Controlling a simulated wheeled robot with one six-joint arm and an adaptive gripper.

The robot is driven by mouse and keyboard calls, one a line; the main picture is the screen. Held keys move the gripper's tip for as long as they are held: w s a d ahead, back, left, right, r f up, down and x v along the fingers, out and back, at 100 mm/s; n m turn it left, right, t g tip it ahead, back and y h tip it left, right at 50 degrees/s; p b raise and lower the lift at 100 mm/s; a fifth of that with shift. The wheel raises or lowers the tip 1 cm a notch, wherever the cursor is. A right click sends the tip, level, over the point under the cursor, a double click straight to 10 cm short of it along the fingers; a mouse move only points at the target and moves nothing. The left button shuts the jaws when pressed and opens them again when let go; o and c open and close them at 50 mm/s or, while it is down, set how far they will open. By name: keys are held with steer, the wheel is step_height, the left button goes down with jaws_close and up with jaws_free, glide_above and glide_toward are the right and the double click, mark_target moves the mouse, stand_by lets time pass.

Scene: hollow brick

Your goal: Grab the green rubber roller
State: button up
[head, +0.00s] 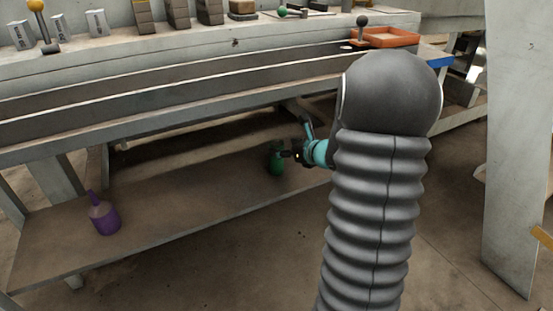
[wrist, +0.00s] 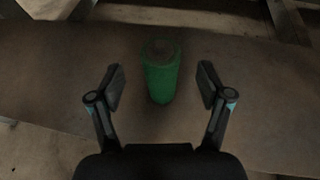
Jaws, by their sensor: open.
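The green roller (wrist: 161,80) stands upright on the lower shelf of the workbench, a green cylinder with a darker top. It also shows in the head view (head: 275,161), partly hidden by my gripper (head: 292,152). In the wrist view my gripper (wrist: 160,88) is open, with one finger on each side of the roller. There are gaps between both fingers and the roller, and nothing is held.
The lower shelf (head: 190,212) carries a purple bottle (head: 105,217) at its left. The workbench top (head: 180,45) lies above, with an orange tray (head: 388,38) and several small blocks. Bare shelf lies between bottle and roller.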

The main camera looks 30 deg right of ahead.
mark_target(280, 145)
steer(key=x, duration=0.5)
steer(key=shift+r, duration=0.15)
jaws_close()
